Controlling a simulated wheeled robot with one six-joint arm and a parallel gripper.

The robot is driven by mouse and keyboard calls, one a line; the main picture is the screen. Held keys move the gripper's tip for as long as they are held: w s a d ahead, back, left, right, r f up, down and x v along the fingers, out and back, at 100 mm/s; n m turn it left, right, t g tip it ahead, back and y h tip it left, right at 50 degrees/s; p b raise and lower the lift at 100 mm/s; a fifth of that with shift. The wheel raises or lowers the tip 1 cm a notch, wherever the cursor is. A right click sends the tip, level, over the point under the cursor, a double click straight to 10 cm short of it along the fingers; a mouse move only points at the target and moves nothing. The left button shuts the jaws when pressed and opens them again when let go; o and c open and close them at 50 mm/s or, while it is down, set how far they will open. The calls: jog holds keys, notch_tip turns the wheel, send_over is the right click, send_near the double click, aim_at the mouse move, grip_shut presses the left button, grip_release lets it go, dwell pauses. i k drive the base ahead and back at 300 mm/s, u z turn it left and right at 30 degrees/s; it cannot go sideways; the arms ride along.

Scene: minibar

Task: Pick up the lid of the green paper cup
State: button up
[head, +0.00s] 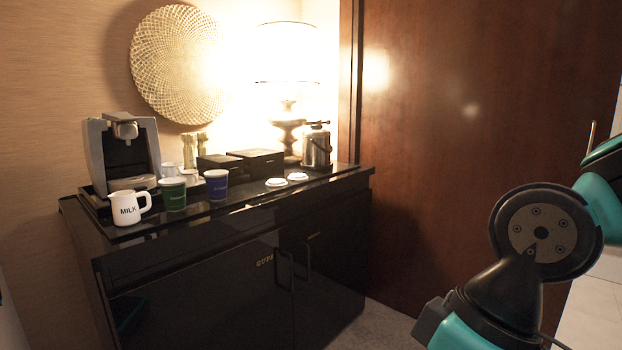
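A green paper cup (173,194) stands upright on the black cabinet top (240,200), between the white milk jug and a blue paper cup (216,185). Its mouth looks uncovered. Two white lids (275,182) lie flat side by side to the right of the cups, near the front edge; the second lid (298,176) is slightly farther right. I cannot tell which lid belongs to the green cup. My arm shows at the right, well away from the cabinet. My gripper's fingers are not in view.
A white milk jug (130,208) and a coffee machine (122,155) stand at the left. Black boxes (256,162), a metal canister (316,146) and a lit lamp (287,80) stand behind the lids. Cabinet doors with handles (302,262) face forward; a wooden door (450,130) rises at right.

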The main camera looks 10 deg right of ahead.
aim_at(297, 176)
jog(key=z, duration=0.65)
jog(key=i, duration=2.35)
jog(key=u, duration=1.4)
jog(key=i, duration=0.5)
jog(key=u, duration=0.55)
